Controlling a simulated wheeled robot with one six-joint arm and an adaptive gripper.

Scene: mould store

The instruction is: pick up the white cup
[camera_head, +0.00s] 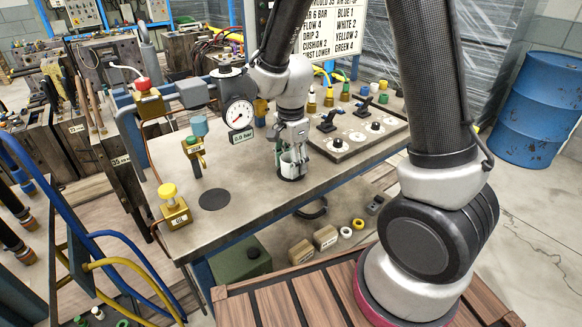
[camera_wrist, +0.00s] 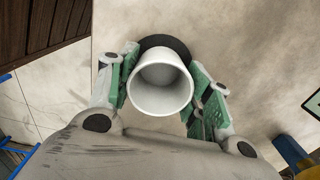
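The white cup (camera_wrist: 161,98) stands upright, its mouth facing the camera in the wrist view. It stands over a round black disc (camera_wrist: 166,41) on the bench top. My gripper (camera_wrist: 161,78) is around the cup, with one green-padded finger on each side. The pads lie close against the cup's sides, and I cannot tell whether both touch it. In the head view my gripper (camera_head: 291,158) points down at the bench, and the cup (camera_head: 290,157) is mostly hidden between the fingers.
The metal bench (camera_head: 245,215) has a second black disc (camera_head: 208,199) at its front left. A pressure gauge (camera_head: 239,113) and a yellow-knobbed brass valve (camera_head: 173,205) stand to the left. A plate with dark clamps (camera_head: 355,137) lies close on the right. A blue drum (camera_head: 540,105) stands beyond.

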